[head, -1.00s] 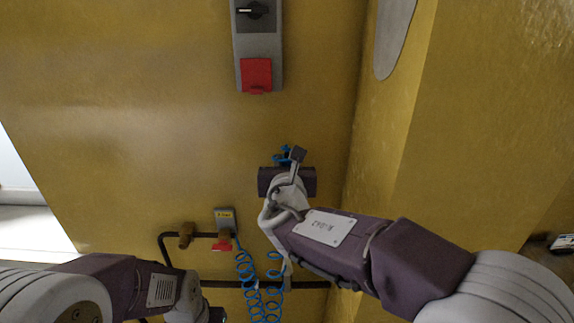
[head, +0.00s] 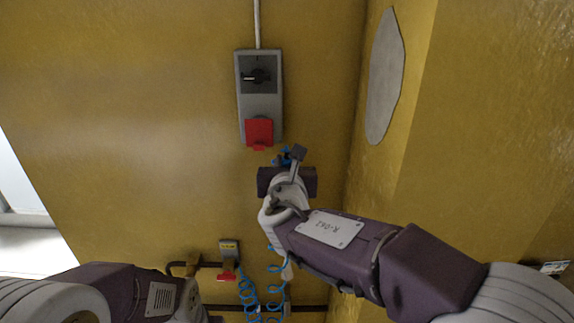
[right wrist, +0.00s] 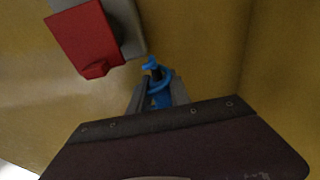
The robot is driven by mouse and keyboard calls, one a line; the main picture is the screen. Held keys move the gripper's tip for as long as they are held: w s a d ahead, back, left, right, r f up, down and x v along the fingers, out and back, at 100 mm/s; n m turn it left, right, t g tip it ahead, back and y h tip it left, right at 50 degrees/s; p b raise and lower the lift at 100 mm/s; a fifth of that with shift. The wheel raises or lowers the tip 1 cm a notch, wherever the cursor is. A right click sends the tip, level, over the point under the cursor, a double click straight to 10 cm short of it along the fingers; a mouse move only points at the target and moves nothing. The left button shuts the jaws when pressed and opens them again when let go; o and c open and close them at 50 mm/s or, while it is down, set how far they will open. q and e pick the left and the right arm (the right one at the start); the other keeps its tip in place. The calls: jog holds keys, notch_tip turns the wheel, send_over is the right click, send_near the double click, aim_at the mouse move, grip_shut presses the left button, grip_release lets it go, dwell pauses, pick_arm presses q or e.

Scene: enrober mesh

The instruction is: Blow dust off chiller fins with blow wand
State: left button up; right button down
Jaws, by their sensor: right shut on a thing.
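My right gripper (head: 288,158) is in front of the yellow wall, just below the switch box. It is shut on a small blue tool, seen in the right wrist view (right wrist: 158,88), which I take to be the blow wand. Most of the tool is hidden by the fingers and the gripper body. A blue coiled hose (head: 248,290) hangs below, partly behind my right arm; I cannot see where it joins the tool. My left arm shows at the lower left, but its gripper is out of view. No chiller fins can be made out.
A grey switch box (head: 259,102) with a black knob and red flap (head: 259,132) is on the wall above the gripper. A small valve box (head: 229,249) and dark pipe (head: 226,307) are lower down. A corner and side wall (head: 470,130) with a grey patch (head: 385,80) stand right.

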notch_tip(320, 180, up, 9)
jog(key=p, duration=0.7)
jog(key=shift+f, duration=0.25)
